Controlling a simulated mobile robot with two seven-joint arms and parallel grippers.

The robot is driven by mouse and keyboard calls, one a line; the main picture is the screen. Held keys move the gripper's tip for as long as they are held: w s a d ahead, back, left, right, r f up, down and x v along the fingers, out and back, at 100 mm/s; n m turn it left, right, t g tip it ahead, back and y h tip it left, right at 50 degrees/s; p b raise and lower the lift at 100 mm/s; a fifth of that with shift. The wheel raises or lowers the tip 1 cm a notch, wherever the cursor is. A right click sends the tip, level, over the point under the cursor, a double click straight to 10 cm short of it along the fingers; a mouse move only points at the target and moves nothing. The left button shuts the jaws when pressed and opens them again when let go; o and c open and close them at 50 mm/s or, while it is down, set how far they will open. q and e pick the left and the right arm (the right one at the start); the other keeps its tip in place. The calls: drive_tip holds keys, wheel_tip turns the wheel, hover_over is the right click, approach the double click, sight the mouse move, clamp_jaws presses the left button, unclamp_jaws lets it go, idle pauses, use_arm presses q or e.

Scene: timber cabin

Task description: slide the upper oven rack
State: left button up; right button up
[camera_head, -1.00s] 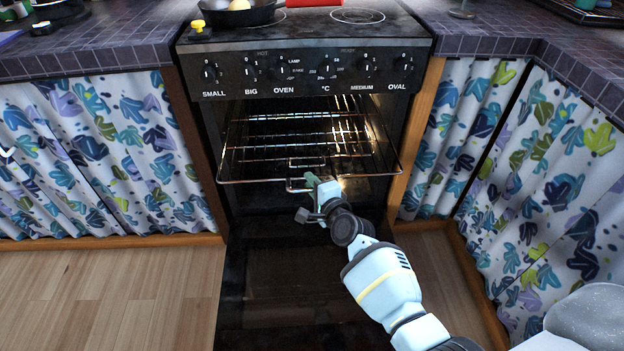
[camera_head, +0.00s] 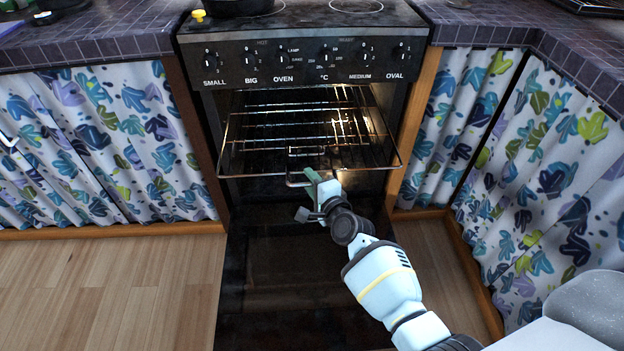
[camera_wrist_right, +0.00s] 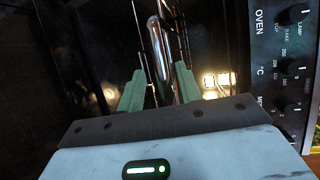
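The oven (camera_head: 300,62) stands with its dark door (camera_head: 285,290) lowered open. A wire rack (camera_head: 225,155) sticks out of the oven mouth, its front bar across the opening. More rack wires and a second loop-shaped handle lie behind it; which level they belong to is hard to tell. My right gripper (camera_head: 314,194) is at the middle of the front bar, by its handle loop (camera_head: 297,181). In the right wrist view its green fingers (camera_wrist_right: 160,88) are apart, with metal bars (camera_wrist_right: 162,55) between them; contact is unclear. My left gripper is not in view.
A dark pan (camera_head: 238,6) sits on the hob. Tiled counters (camera_head: 90,38) and leaf-patterned curtains (camera_head: 100,150) flank the oven. Wooden floor (camera_head: 120,290) is clear at the left of the lowered door.

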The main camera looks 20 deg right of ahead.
drive_tip(key=shift+w+r, duration=0.1)
drive_tip(key=shift+s+d+r, duration=0.1)
drive_tip(key=shift+s+r, duration=0.05)
drive_tip(key=shift+s, duration=0.2)
drive_tip(key=a+p+v, duration=0.1)
drive_tip(key=p+v, duration=0.1)
drive_tip(key=v, duration=0.5)
drive_tip(key=shift+d+p, duration=0.4)
drive_tip(key=shift+d, duration=0.05)
drive_tip(key=shift+s, duration=0.1)
